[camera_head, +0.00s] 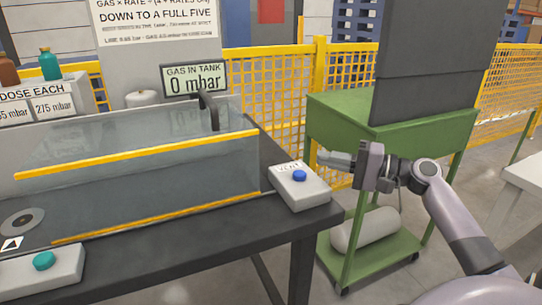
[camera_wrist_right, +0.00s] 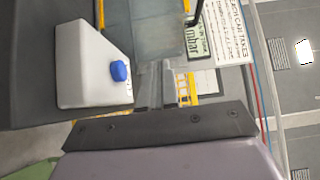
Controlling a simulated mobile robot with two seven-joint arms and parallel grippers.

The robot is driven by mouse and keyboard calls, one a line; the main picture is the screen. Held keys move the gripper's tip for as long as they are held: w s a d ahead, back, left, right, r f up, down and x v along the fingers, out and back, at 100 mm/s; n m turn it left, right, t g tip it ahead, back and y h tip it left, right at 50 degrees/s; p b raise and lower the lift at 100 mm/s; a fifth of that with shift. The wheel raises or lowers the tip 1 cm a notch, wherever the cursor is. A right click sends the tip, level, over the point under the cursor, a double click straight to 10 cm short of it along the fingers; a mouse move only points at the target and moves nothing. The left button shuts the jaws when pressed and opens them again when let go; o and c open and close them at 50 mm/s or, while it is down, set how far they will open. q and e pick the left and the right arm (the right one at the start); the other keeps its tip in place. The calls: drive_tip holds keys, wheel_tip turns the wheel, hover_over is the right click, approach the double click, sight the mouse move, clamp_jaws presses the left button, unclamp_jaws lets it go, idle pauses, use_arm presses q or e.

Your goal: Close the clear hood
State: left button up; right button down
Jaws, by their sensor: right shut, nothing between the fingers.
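The clear hood (camera_head: 170,175) stands on the dark bench (camera_head: 215,228) at the left of the head view. A yellow bar (camera_head: 140,154) runs along it, well above a yellow strip (camera_head: 150,217) at the bench surface. Clear panes show above and below the bar; I cannot tell if the front is open. My right gripper (camera_head: 322,158) is shut and empty, to the right of the hood, just past the blue-button box. In the wrist view its fingers (camera_wrist_right: 163,88) are together and point toward part of the hood (camera_wrist_right: 150,35). My left gripper is not in view.
A white box with a blue button (camera_head: 300,176) sits on the bench's right corner, close to my right gripper. A white box with a teal button (camera_head: 43,262) is at front left. A display (camera_head: 194,80) reads 0 mbar. A green cart (camera_head: 400,130) stands right.

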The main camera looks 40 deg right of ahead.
sight(258, 153)
drive_tip(key=x, duration=0.9)
drive_tip(key=shift+d+r+p, duration=0.1)
drive_tip(key=shift+p, duration=0.2)
drive_tip(key=shift+w+a+p, duration=0.15)
drive_tip(key=shift+a+p, duration=0.1)
drive_tip(key=shift+a, duration=0.7)
drive_tip(key=shift+w+a+p, duration=0.2)
drive_tip(key=shift+a, duration=0.8)
